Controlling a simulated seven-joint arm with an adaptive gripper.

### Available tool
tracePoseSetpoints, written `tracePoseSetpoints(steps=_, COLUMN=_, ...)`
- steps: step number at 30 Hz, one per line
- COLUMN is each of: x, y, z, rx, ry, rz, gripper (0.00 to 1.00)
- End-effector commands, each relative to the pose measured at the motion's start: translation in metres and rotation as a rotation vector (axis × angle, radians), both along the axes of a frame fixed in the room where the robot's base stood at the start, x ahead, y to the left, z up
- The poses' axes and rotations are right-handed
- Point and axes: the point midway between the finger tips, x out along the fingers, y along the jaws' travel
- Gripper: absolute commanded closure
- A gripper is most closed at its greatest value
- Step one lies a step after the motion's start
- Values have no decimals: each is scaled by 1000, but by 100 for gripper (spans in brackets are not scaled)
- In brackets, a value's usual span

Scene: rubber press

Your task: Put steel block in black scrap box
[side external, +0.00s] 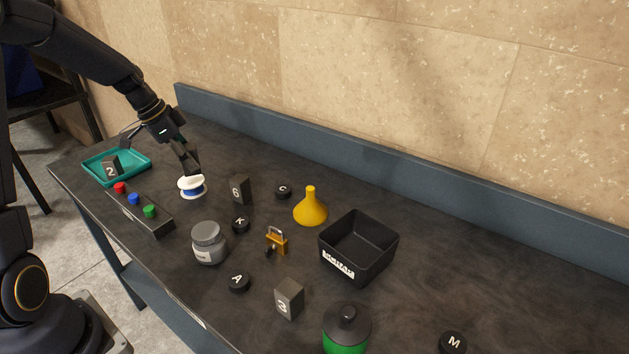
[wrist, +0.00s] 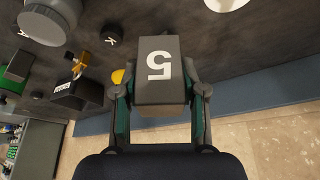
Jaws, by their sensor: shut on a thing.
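My gripper (side external: 190,160) hangs above the left part of the bench, just over a white and blue spool. In the wrist view it is shut on a dark grey block (wrist: 160,70) marked 5, with one finger on each side. In the side view the held block is hard to tell from the dark fingers. The black scrap box (side external: 352,272) stands open on the bench, right of the middle, with a white label on its front. Its visible inside looks empty. It also shows in the wrist view (wrist: 75,94), left of the held block.
The white and blue spool (side external: 191,187) sits below my gripper. Block 6 (side external: 240,189), a yellow funnel (side external: 310,209), a padlock (side external: 277,241) and a grey jar (side external: 208,243) stand between gripper and box. A teal tray (side external: 136,172) holds block 2. A raised ledge (side external: 400,170) runs along the back.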

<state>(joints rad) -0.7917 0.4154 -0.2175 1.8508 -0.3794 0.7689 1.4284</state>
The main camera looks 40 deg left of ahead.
Motion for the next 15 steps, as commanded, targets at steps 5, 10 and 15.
tracePoseSetpoints(steps=5, x=19, y=-96, z=3, rx=-3, ry=-4, rz=-278, gripper=100)
tracePoseSetpoints(steps=10, x=17, y=-186, z=5, rx=-8, ry=-3, rz=-531, gripper=100)
tracePoseSetpoints(steps=15, x=0, y=-268, z=8, rx=-12, ry=-4, rz=-752, gripper=100)
